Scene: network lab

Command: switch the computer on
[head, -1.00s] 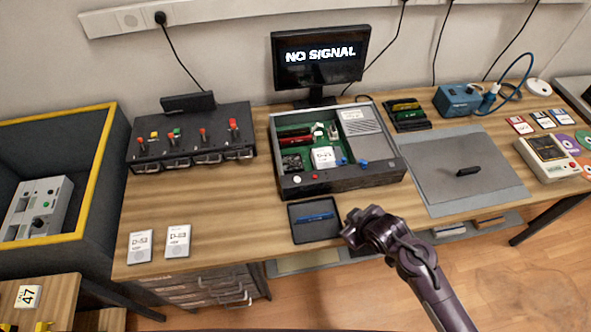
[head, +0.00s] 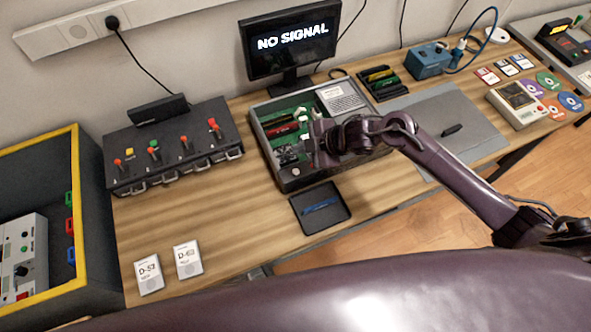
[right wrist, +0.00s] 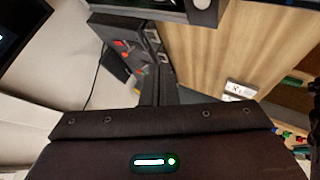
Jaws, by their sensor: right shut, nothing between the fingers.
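The computer (head: 310,177) is an open grey case with a green board and parts inside, in the middle of the table in the head view. A round pale button (head: 295,171) sits on its front panel at the left; the red button beside it is hidden. The monitor (head: 290,42) behind reads NO SIGNAL. My right gripper (head: 321,146) is shut and empty, over the front part of the case; I cannot tell whether it touches. In the right wrist view, a dark edge with a round pale button (right wrist: 201,4) shows at the top. My left gripper is not in view.
A small black tray (head: 320,212) with a blue piece lies in front of the computer. A black switch box (head: 165,150) stands at its left, a grey mat (head: 470,110) at its right. Two white cards (head: 187,259) lie front left, with bare wood around.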

